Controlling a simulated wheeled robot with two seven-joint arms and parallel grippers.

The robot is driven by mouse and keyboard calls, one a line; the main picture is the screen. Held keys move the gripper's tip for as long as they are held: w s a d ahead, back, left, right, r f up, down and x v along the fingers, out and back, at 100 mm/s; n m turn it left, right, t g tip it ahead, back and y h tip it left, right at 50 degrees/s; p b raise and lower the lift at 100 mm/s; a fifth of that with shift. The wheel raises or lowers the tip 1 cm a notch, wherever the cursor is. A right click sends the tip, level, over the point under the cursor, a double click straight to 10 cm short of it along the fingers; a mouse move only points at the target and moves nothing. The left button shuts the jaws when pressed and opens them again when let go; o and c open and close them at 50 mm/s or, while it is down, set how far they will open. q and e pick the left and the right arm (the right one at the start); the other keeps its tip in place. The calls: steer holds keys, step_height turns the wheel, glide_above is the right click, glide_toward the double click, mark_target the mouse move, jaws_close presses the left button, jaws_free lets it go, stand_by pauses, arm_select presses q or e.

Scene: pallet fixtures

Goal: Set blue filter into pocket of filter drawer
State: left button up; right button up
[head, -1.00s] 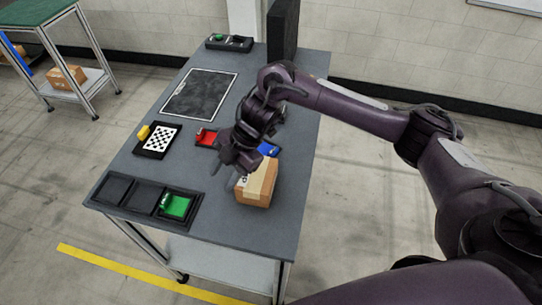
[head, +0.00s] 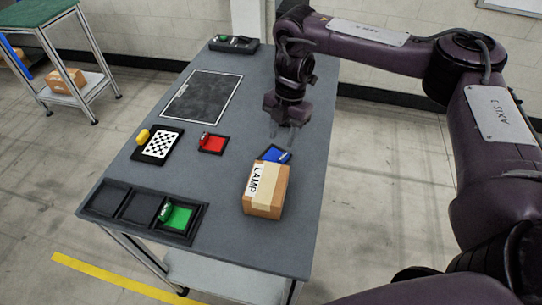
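The blue filter (head: 275,154) lies on the grey table, just behind the cardboard box and partly hidden by it. The filter drawer (head: 132,205) is a black tray at the table's front left with three pockets. A green filter (head: 177,215) sits in its right pocket; the middle and left pockets are empty. A red filter (head: 211,142) sits on a black square pad left of the blue one. My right gripper (head: 287,134) points down above and just behind the blue filter; its thin fingers look apart with nothing between them. My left gripper is not in view.
The box marked LAMP (head: 266,189) stands close in front of the blue filter. A checkered board (head: 159,145) with a yellow piece lies at left. A framed dark mat (head: 202,97) lies behind, and a black tray (head: 234,44) sits at the far end. The table (head: 225,245) is bare in front.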

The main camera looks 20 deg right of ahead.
mark_target(284, 156)
steer(key=shift+w+d+f, duration=0.4)
steer(key=shift+d+f, duration=0.25)
steer(key=shift+f, duration=0.05)
steer(key=shift+s+f, duration=0.2)
steer(key=shift+f, duration=0.15)
steer(key=f, duration=0.1)
steer(key=f+p, duration=0.1)
steer(key=s+f+p, duration=0.1)
steer(key=f, duration=0.1)
steer(key=shift+a, duration=0.35)
steer(key=shift+f, duration=0.55)
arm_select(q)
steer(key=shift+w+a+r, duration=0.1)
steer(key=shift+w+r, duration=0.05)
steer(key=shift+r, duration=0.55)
arm_select(e)
jaws_close()
